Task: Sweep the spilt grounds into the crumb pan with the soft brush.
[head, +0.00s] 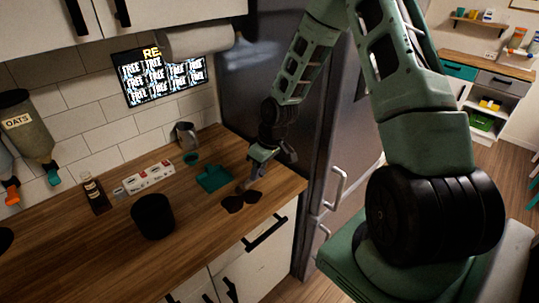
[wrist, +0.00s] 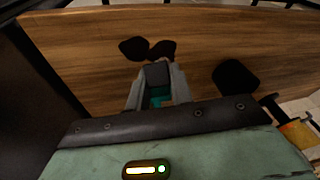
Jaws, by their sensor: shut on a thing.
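The spilt grounds lie as two dark patches (head: 232,203) on the wooden counter near its front right corner. They also show just beyond my fingertips in the wrist view (wrist: 132,48). My gripper (head: 246,182) reaches down over the counter just behind the patches. It is shut on what looks like the soft brush, a dark block (wrist: 157,74) between the fingers with some teal below it. Whether the brush touches the counter I cannot tell. A flat teal piece, apparently the crumb pan (head: 213,177), lies on the counter left of my gripper in the head view.
A black round container (head: 152,216) stands left of the grounds. The fridge (head: 275,95) bounds the right side.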

